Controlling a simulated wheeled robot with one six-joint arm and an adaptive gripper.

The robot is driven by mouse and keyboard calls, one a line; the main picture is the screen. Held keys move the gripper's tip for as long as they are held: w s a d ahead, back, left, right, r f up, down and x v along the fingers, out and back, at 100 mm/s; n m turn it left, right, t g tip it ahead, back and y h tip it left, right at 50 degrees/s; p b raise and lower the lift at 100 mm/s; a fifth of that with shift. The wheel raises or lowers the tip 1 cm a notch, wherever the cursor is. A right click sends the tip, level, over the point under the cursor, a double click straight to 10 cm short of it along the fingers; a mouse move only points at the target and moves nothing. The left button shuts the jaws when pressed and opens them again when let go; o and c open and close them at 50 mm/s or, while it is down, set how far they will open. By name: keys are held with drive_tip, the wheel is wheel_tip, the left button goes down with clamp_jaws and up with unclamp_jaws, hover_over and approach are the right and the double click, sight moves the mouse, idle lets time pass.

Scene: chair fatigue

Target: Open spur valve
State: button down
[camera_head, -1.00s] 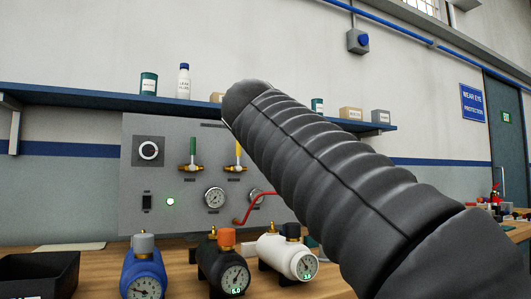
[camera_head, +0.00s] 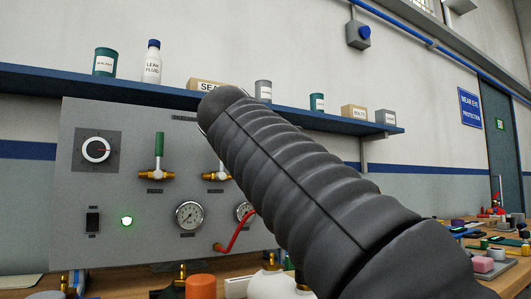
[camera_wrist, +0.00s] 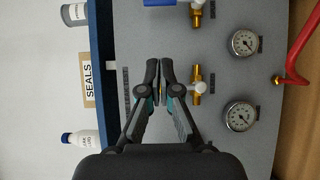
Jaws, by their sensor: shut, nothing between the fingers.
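The green-handled valve (camera_head: 157,172) is on the grey panel in the head view, its handle upright. To its right is a second valve (camera_head: 217,173) with a brass and white body, which also shows in the wrist view (camera_wrist: 197,86). Its handle is mostly hidden, with a thin yellow sliver showing at my fingers. A third valve (camera_wrist: 197,14) with a blue handle shows at the wrist view's top edge. I cannot read which label says spur. My gripper (camera_wrist: 161,72) is shut, with its fingertips in front of the yellow-handled valve; contact is unclear.
Two gauges (camera_head: 189,215) and a red lever or pipe (camera_head: 236,232) are low on the panel (camera_head: 90,235). Above runs a blue shelf (camera_head: 140,91) with bottles and the SEALS box (camera_wrist: 88,82). Cylinders stand on the bench below.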

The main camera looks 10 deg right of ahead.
drive_tip(key=d+p+x, duration=0.2)
drive_tip(key=p+x, duration=0.1)
drive_tip(key=x, duration=0.9)
drive_tip(key=shift+d, duration=0.45)
drive_tip(key=shift+s, duration=0.1)
drive_tip(key=shift+d, duration=0.15)
